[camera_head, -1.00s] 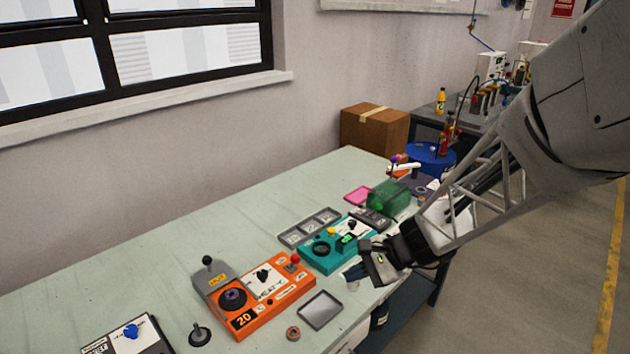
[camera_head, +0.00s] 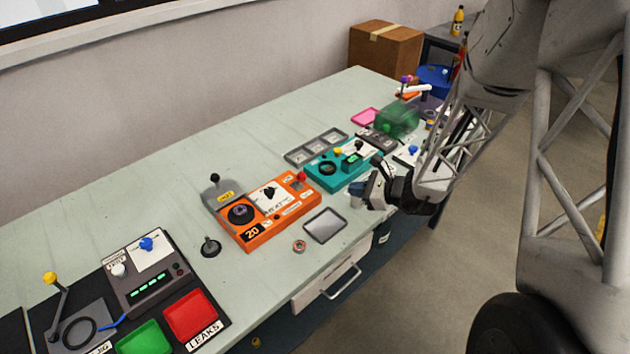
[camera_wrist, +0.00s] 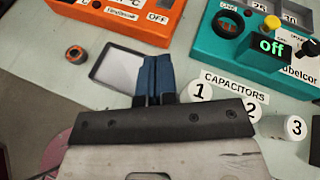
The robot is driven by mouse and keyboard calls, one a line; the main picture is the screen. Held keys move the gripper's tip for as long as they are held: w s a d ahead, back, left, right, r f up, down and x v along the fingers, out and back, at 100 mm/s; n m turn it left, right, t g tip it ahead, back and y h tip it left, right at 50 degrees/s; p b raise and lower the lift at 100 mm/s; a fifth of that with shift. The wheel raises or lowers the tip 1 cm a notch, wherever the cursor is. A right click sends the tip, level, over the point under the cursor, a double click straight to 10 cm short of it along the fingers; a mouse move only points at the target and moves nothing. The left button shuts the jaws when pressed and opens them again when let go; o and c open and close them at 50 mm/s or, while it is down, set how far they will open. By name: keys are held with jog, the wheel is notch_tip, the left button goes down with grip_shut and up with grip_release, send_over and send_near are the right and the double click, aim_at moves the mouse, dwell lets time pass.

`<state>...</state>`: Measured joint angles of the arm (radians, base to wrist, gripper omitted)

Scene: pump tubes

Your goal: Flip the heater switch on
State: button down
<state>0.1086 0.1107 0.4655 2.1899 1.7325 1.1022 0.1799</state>
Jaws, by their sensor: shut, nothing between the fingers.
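The orange box (camera_head: 265,237) stands on the bench with a round black dial, a white panel with a black knob (camera_head: 269,193), a red button (camera_head: 301,177) and a "20" plate. Its front edge (camera_wrist: 90,15) shows at the top left of the wrist view, with a "°C" label and an "OFF" label. I cannot tell clearly which part is the heater switch. My gripper (camera_head: 364,189) is shut and empty, to the right of the orange box and apart from it. In the wrist view, its blue fingers (camera_wrist: 155,75) are together beside the grey tray.
A teal box (camera_head: 325,180) with a green "off" display stands right of the orange one. A grey tray (camera_head: 325,226) and a small ring (camera_head: 299,246) lie in front. A dark box (camera_head: 150,285) and red and green trays are at lower left. White numbered capacitors (camera_wrist: 295,128) are near my gripper.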

jog(key=shift+w+d+f+m, duration=0.15)
jog(key=shift+w+f+m, duration=0.2)
jog(key=shift+f, duration=0.1)
send_near(300, 181)
jog(key=f, duration=0.1)
jog(key=w+f, duration=0.1)
jog(key=f, duration=0.1)
jog(key=w+f, duration=0.1)
jog(key=shift+w+a+f, duration=0.2)
jog(key=shift+a+f, duration=0.05)
jog(key=shift+f, duration=0.15)
jog(key=shift+w+a+r, duration=0.15)
jog(key=shift+a+r, duration=0.05)
jog(key=shift+a, duration=0.2)
jog(key=shift+w+a+r, duration=0.1)
jog(key=shift+a+r, duration=0.05)
jog(key=shift+a, duration=0.25)
jog(key=shift+w+a+r, duration=0.2)
jog(key=shift+a, duration=0.3)
jog(key=shift+w+a+r, duration=0.15)
jog(key=shift+a+r, duration=0.05)
jog(key=shift+a, duration=0.25)
